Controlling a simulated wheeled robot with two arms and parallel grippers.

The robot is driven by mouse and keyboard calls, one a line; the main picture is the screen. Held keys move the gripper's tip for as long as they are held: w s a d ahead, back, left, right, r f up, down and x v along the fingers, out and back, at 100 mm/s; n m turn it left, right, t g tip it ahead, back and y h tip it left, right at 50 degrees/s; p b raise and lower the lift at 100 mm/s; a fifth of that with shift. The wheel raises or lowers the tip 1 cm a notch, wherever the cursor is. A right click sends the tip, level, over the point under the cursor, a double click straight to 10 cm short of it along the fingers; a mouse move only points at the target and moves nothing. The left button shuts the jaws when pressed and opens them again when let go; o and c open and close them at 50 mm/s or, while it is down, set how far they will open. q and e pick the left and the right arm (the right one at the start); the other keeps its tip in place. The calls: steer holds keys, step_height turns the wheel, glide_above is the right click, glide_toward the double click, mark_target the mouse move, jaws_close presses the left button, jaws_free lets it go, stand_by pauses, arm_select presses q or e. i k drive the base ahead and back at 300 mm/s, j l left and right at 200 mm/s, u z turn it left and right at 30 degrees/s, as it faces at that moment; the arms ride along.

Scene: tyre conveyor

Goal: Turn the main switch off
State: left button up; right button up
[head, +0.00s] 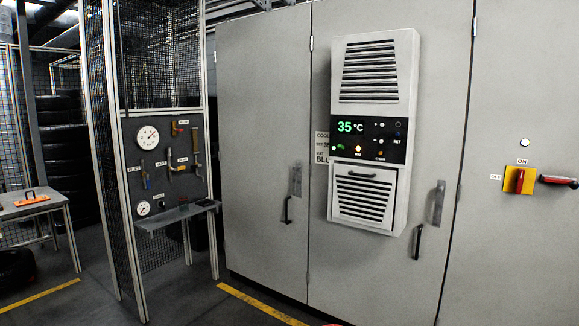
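The main switch (519,180) is on the grey cabinet door at the right of the head view. It has a yellow plate and a red rotary handle. The handle stands upright, in line with the ON label (522,161) above it. An OFF label (496,177) is to the left of the plate. Neither of my grippers can be made out in this view.
A red and black part (558,181) sits just right of the switch; I cannot tell what it is. Cabinet doors carry a cooling unit (375,85) reading 35 °C and black handles (418,242). A gauge panel (165,160) with a shelf stands left.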

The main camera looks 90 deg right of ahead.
mark_target(519, 180)
steer(key=z, duration=4.1)
steer(key=i+j, duration=0.2)
steer(key=i, duration=0.2)
steer(key=i+j, duration=0.2)
steer(key=i, duration=0.2)
